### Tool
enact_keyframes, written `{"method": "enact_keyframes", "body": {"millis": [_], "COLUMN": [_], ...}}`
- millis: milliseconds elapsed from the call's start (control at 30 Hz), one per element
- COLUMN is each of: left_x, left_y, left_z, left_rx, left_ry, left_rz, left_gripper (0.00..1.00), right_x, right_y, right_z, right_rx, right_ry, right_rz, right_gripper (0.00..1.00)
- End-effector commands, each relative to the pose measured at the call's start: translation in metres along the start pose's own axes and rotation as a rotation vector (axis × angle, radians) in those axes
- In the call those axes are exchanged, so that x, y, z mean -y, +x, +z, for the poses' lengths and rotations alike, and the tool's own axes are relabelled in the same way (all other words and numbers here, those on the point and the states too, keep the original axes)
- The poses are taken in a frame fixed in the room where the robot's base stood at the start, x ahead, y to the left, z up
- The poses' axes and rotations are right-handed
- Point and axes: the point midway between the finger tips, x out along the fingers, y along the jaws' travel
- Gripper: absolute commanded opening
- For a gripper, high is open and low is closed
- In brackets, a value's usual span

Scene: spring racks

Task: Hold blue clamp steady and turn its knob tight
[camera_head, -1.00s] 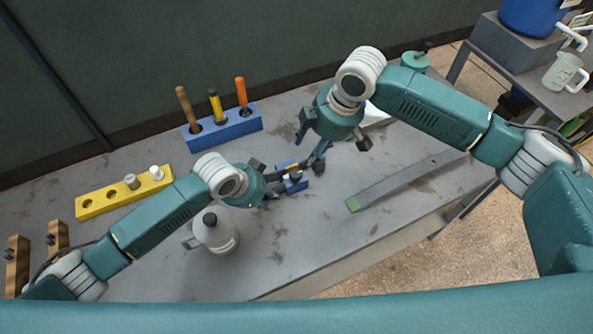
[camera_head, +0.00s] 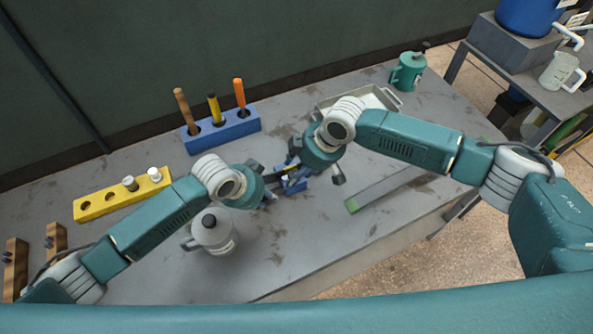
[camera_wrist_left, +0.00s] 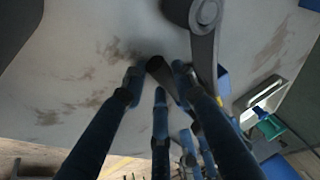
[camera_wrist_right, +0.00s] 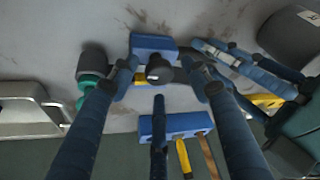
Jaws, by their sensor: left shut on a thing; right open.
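The blue clamp (camera_head: 293,186) is on the grey workbench, between my two grippers and partly hidden by them. Its blue body also shows in the right wrist view (camera_wrist_right: 153,44), with a dark round knob (camera_wrist_right: 158,69) facing that camera. My left gripper (camera_head: 276,183) reaches in from the left and is shut on the clamp; the grip itself is hard to see in the left wrist view. My right gripper (camera_head: 300,172) is over the clamp. Its open fingers (camera_wrist_right: 163,82) stand on both sides of the knob; contact is unclear.
A blue rack (camera_head: 238,131) with several upright tools stands behind. A yellow rack (camera_head: 96,206) with plugs is left, a grey lidded jug (camera_head: 213,236) in front. A flat bar (camera_head: 385,190) lies right; a metal tray (camera_head: 385,97) and green can (camera_head: 407,73) stand behind my right arm.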

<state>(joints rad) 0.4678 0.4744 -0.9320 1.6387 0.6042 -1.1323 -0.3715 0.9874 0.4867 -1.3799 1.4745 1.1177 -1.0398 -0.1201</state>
Motion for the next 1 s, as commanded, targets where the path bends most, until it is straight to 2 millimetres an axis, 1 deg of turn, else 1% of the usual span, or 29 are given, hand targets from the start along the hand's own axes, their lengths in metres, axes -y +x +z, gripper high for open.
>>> {"method": "enact_keyframes", "body": {"millis": [133, 367, 400, 467, 500, 567, 600, 867, 1000], "left_x": [0.0015, 0.0016, 0.0016, 0.0016, 0.0016, 0.0017, 0.0017, 0.0017, 0.0017], "left_y": [-0.0005, -0.0005, -0.0005, -0.0005, -0.0006, -0.0006, -0.0006, -0.0006, -0.0006], "left_z": [-0.0002, -0.0002, -0.0002, -0.0002, -0.0002, -0.0002, -0.0003, -0.0004, -0.0005], "left_rx": [-0.001, -0.001, -0.001, -0.001, -0.001, -0.001, -0.001, -0.001, -0.001], "left_ry": [0.0, -0.001, -0.001, -0.001, -0.001, -0.001, -0.001, -0.001, -0.001], "left_rz": [-0.003, -0.003, -0.003, -0.003, -0.003, -0.003, -0.003, -0.003, -0.003], "left_gripper": [0.0, 0.0, 0.0, 0.0, 0.0, 0.0, 0.0, 0.0, 0.0], "right_x": [-0.0004, -0.0003, -0.0003, -0.0003, -0.0002, -0.0002, -0.0001, 0.0008, 0.0026], "right_y": [0.0067, 0.0073, 0.0073, 0.0072, 0.0072, 0.0071, 0.0071, 0.007, 0.0076], "right_z": [-0.0004, -0.0002, -0.0002, -0.0002, -0.0002, -0.0004, -0.0004, -0.0011, -0.0008], "right_rx": [-0.001, -0.001, -0.001, -0.001, -0.001, -0.001, -0.001, -0.002, 0.0], "right_ry": [-0.001, -0.001, -0.002, -0.002, -0.002, -0.002, -0.002, 0.012, 0.054], "right_rz": [0.001, 0.001, 0.001, 0.001, 0.001, 0.001, 0.001, 0.006, 0.021], "right_gripper": [0.48, 0.48, 0.44, 0.32, 0.24, 0.12, 0.04, 0.04, 0.04]}}
